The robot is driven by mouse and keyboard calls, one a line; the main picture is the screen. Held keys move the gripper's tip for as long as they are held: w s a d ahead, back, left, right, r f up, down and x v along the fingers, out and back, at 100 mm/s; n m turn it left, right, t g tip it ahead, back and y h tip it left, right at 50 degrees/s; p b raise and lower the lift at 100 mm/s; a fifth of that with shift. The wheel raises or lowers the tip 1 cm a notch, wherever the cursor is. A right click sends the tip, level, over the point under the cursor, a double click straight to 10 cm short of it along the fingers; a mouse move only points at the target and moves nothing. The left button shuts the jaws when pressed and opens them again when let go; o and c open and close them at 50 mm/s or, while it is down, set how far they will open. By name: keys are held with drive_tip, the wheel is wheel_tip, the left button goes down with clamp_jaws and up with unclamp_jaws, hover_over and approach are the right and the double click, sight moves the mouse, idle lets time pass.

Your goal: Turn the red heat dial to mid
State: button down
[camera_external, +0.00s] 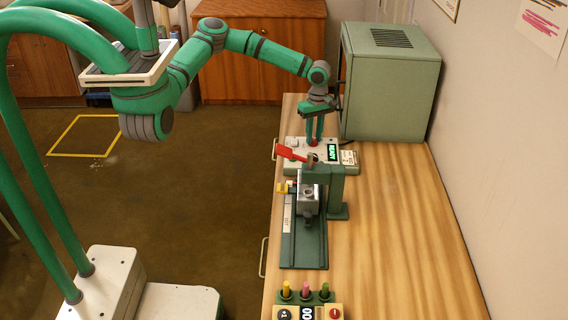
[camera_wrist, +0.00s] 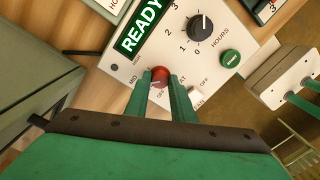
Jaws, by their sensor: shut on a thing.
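The red heat dial (camera_wrist: 160,74) sits on a white control panel (camera_wrist: 120,66) with a lit READY display (camera_wrist: 138,27). My gripper (camera_wrist: 162,80) is shut on the dial, one green finger on each side of it. The letters OFF show just below the dial and part of a label starting with M is to its left. A small pale mark is on the dial's lower edge, but its exact pointing is hard to tell. In the external view my gripper (camera_external: 315,140) points down onto the panel, and its fingers mostly hide the dial.
A black HOURS knob (camera_wrist: 203,28) and a green button (camera_wrist: 231,57) are on the same panel. In the external view a grey-green cabinet (camera_external: 390,90) stands behind it. A green press with a red lever (camera_external: 291,153) stands close in front. The table's right side is clear.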

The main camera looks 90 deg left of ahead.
sight(315, 139)
idle(0.4)
drive_tip(key=c, duration=1.5)
unclamp_jaws()
drive_tip(key=shift+r, duration=0.1)
drive_tip(key=r, duration=1)
drive_tip(key=shift+w+r, duration=0.2)
drive_tip(key=shift+r, duration=0.15)
